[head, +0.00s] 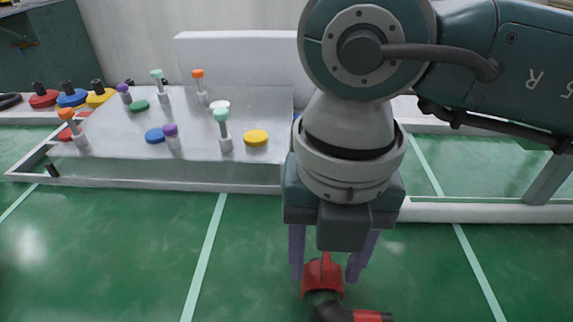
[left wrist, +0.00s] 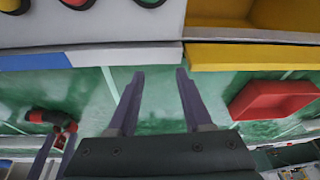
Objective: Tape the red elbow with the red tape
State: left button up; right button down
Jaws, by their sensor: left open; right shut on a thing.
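My right gripper (head: 325,278) points down near the bottom of the head view. Its purple fingers are shut on a red and dark elbow piece (head: 325,299), which bends to the right and ends in red at the lower edge. In the left wrist view the elbow (left wrist: 55,120) hangs at the left, with the right gripper's fingers at it. My left gripper (left wrist: 158,76) is open and empty in the left wrist view, to the right of the elbow; it is not in the head view. A red flat disc (head: 70,133), perhaps a tape roll, lies on the table at the left.
The grey table (head: 265,105) holds several coloured discs and upright capped pegs. Black-topped red, blue and yellow pieces (head: 71,98) stand at the back left. A yellow bin (left wrist: 250,57) and red tray (left wrist: 272,100) show in the left wrist view. Green floor lies in front.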

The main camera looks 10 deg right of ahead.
pick_arm(q)
jog(key=shift+d+f+b, duration=0.1)
jog(key=shift+f+b, duration=0.45)
jog(key=shift+f, duration=0.05)
pick_arm(e)
jog(key=shift+f, duration=0.75)
